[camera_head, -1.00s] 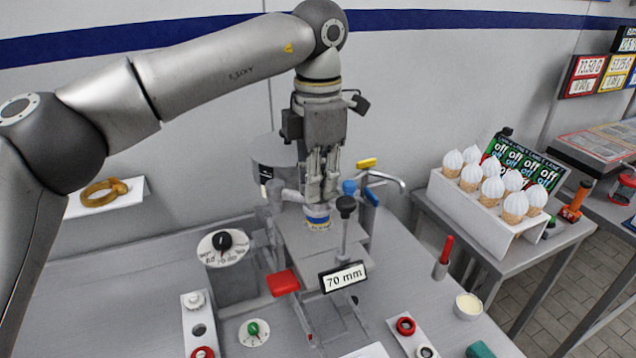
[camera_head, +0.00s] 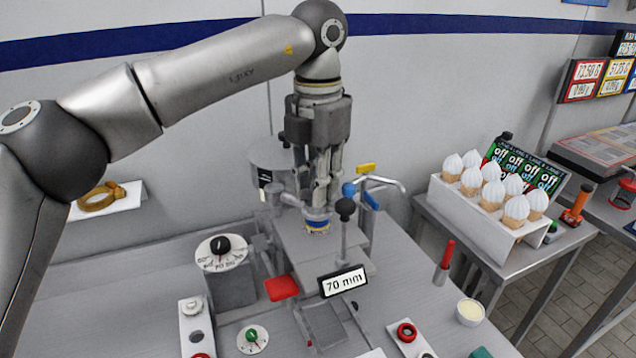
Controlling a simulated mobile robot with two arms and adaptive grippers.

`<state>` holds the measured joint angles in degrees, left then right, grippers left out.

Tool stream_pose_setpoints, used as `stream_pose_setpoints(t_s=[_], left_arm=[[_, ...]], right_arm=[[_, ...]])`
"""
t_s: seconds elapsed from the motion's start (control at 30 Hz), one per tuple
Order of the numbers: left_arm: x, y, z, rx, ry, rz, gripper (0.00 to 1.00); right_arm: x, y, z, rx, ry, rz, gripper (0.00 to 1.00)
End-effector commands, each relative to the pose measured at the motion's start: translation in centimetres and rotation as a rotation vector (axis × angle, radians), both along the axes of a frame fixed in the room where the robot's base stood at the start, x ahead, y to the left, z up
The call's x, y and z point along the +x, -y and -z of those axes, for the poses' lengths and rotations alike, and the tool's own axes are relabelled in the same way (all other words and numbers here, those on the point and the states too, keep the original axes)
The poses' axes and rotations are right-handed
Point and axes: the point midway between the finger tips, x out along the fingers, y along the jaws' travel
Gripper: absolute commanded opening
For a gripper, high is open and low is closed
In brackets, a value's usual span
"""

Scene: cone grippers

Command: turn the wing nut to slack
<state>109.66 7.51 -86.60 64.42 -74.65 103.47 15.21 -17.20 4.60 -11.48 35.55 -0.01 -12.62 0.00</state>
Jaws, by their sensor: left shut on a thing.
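My left gripper (camera_head: 318,200) points straight down over the machine on the bench, its fingers closed together. The wing nut is not clearly visible; the fingertips cover the spot where they grip, just above a blue and yellow ringed part (camera_head: 317,226). The machine's grey plate (camera_head: 296,238) lies under it. A sign reading 70 mm (camera_head: 343,281) stands in front. My right gripper is not in view.
Close to the right of the fingers are a black-knobbed lever (camera_head: 345,210), a blue knob (camera_head: 349,189) and a bent metal spout (camera_head: 385,181). A dial with a black knob (camera_head: 221,246) is at left. Filled cones (camera_head: 491,192) stand in a white rack at right.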

Motion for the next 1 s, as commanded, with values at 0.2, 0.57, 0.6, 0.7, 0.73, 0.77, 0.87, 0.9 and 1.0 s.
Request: stream_pose_setpoints(t_s=[0.2,0.57,0.6,0.7,0.73,0.77,0.87,0.9,1.0], left_arm=[[0.05,-0.09,-0.02,0.001,0.001,-0.007,0.00],[0.01,-0.04,0.03,0.001,-0.001,-0.002,0.38],[0.01,-0.04,0.04,0.001,-0.001,-0.001,0.38],[0.00,-0.03,0.03,0.001,-0.001,0.006,0.38],[0.00,-0.03,0.02,0.001,-0.001,0.013,0.38],[-0.01,-0.02,0.01,0.001,-0.001,0.023,0.38],[-0.01,-0.02,-0.02,0.001,-0.001,0.076,0.38],[-0.01,-0.02,-0.04,0.001,-0.001,0.107,0.38],[0.00,-0.03,-0.06,0.001,-0.001,0.202,0.38]], right_arm=[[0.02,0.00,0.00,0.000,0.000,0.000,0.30],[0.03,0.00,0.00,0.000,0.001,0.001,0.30],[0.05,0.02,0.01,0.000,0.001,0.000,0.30],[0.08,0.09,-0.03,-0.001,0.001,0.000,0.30],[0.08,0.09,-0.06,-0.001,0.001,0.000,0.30],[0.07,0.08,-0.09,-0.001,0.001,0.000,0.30],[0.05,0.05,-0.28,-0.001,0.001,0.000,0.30],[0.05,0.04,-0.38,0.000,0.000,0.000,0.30],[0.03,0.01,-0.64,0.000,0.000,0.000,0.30]])
